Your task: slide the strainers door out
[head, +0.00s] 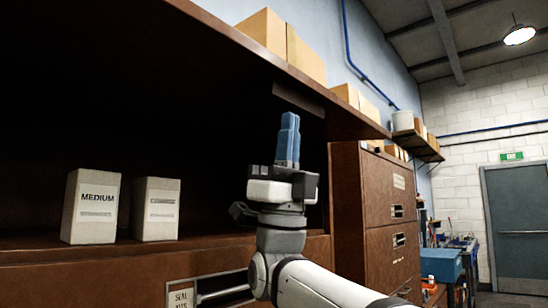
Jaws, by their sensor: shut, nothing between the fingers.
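A brown cabinet (330,116) has a dark open compartment, with no door across its front in this view. A dark brown strip (299,99) shows just under the cabinet's top edge; it may be the front edge of the strainers door, but I cannot read any strainers label. My gripper (289,118) points upward in front of the opening, its blue fingers shut together and empty. The fingertips are just below the strip; I cannot tell whether they touch it. My wrist and arm hide part of the opening's right side.
Inside stand a box marked MEDIUM (92,207) and a second pale box (156,209). Below is a drawer labelled SEAL KITS (181,298) with a metal handle. A brown drawer cabinet (378,222) stands to the right. Cardboard boxes (266,32) sit on top.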

